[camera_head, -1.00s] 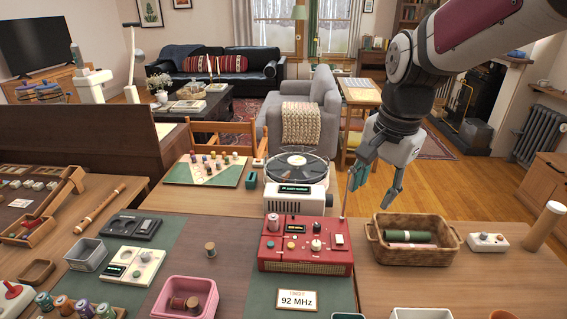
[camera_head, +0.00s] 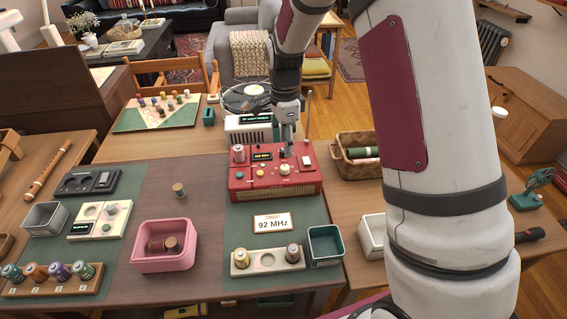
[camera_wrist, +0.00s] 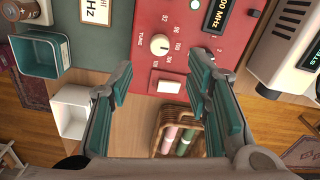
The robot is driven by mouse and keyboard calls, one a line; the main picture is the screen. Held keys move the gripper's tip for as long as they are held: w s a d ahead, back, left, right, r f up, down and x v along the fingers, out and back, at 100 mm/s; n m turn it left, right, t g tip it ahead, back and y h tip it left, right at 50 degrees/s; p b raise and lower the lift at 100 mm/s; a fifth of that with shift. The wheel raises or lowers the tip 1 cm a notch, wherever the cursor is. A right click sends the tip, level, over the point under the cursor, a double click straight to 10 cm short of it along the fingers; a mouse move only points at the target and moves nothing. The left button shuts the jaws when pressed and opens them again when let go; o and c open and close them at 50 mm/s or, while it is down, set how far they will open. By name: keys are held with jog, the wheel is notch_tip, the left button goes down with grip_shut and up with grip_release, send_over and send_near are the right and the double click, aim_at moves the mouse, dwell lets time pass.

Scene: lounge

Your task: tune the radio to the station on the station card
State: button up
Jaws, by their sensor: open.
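The red radio (camera_head: 245,194) stands on the table, its top panel facing up. The station card (camera_head: 272,223) in front of it reads 92 MHz; its edge also shows in the wrist view (camera_wrist: 97,10). The white tuning knob (camera_wrist: 160,44), marked TUNE, is ringed by a number scale. The radio's dark display (camera_wrist: 217,14) shows "00 MHz", with its start cut off. A white square switch (camera_wrist: 168,83) lies beside the knob. My gripper (camera_wrist: 160,73) is open and empty above the panel, its fingers either side of the switch. In the head view it (camera_head: 287,140) partly hides the radio's back.
A thin antenna (camera_head: 308,116) rises at the radio's back right. A wicker basket (camera_head: 343,165) stands to the right. A green open box (camera_head: 325,246) and a tray with cylinders (camera_head: 268,266) lie in front. A white device with a display (camera_head: 247,138) stands behind.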

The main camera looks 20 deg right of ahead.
aim_at(285, 167)
notch_tip(285, 167, down, 9)
jog(key=shift+r, duration=0.15)
jog(key=shift+c, duration=0.6)
grip_shut()
